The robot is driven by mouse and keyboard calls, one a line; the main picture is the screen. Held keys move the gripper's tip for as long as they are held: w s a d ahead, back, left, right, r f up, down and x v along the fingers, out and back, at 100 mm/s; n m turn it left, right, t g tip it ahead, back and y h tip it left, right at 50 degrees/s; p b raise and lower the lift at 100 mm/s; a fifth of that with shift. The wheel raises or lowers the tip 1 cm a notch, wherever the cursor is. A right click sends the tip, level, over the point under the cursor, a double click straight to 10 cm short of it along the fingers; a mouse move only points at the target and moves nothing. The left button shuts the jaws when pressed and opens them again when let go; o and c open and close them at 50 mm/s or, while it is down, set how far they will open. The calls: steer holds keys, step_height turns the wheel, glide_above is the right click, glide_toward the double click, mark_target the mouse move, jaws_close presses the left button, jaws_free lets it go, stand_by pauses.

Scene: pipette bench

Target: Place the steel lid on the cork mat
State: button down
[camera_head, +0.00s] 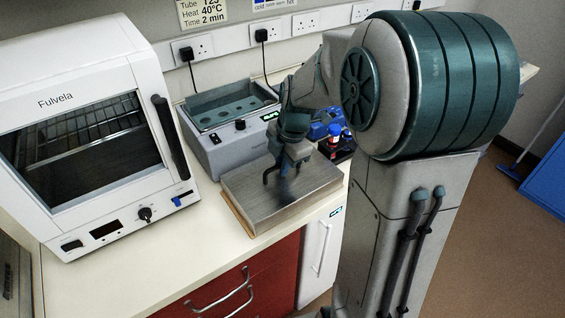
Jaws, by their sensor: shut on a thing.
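The steel lid (314,189) is a flat brushed-metal rectangle near the front edge of the bench, in front of the water bath. My gripper (282,184) is above the middle of the lid and shut on it, with a dark handle part showing at the fingers. The cork mat (238,214) lies under the lid, and only a thin brown strip shows along its left side. The lid hides the rest of the mat. I cannot tell whether the lid rests fully on the mat or is slightly above it.
The open grey water bath (219,156) stands behind the lid. A white oven (93,121) stands to the left. Bare bench (135,252) lies front left, above red drawers (248,286).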

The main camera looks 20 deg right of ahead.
mark_target(291, 178)
steer(key=c, duration=1.5)
jaws_free()
step_height(291, 178, up, 12)
steer(key=s+d, duration=0.2)
steer(key=s+a+f+m, duration=0.1)
steer(key=s+f+m, duration=0.2)
steer(key=s+m, duration=0.5)
steer(key=s+a+f+m+t+h, duration=0.1)
steer(key=s+f+m, duration=0.3)
steer(key=m, duration=0.9)
steer(key=shift+s+a+m+h, duration=0.3)
steer(key=shift+s+a, duration=0.3)
steer(key=shift+s, duration=1.3)
